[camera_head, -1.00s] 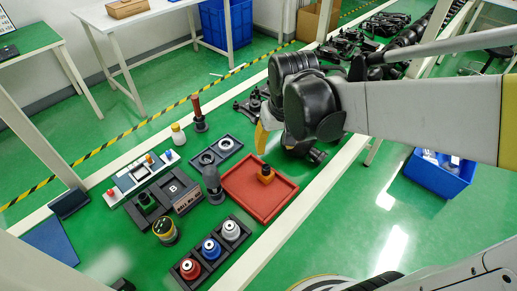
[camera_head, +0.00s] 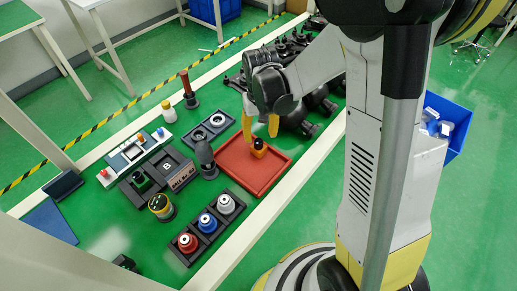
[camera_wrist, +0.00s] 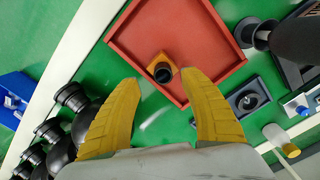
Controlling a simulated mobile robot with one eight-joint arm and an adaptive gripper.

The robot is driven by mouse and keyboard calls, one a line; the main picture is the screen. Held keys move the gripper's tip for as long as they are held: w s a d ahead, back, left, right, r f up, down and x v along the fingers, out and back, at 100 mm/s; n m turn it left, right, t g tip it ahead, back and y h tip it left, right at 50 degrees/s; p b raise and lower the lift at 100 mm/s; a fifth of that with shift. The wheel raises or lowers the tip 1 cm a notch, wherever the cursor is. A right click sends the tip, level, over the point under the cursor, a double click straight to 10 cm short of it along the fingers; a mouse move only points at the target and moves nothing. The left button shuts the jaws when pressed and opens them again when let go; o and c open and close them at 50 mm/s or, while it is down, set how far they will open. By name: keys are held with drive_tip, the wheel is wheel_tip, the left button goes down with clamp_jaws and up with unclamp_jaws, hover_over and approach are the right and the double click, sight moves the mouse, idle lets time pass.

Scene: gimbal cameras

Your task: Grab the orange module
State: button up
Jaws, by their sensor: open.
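The orange module (camera_head: 258,147), a small orange block with a black round top, sits in the red tray (camera_head: 236,171) near its back right part. In the wrist view the orange module (camera_wrist: 163,68) lies in the red tray (camera_wrist: 205,30), beyond the fingertips and between their lines. My gripper (camera_head: 261,132) has yellow fingers and hangs above the tray's back edge, close to the module. In the wrist view my gripper (camera_wrist: 160,78) is open and empty, its fingers spread on either side. I cannot tell the exact height gap.
A dark grey bottle-shaped tool (camera_head: 205,158) stands just left of the tray. A rack with red, blue and white parts (camera_head: 207,224) lies in front. Black mechanical parts (camera_head: 305,118) are close on the right behind the tray. A dark holder with rings (camera_head: 208,131) is behind left.

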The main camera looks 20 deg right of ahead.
sight(259, 140)
drive_tip(key=f+b, duration=0.1)
drive_tip(key=f, duration=0.1)
drive_tip(key=f+b, duration=0.1)
drive_tip(key=f, duration=0.1)
drive_tip(key=shift+a+f, duration=0.2)
drive_tip(key=shift+f, duration=0.1)
drive_tip(key=shift+r, duration=0.1)
clamp_jaws()
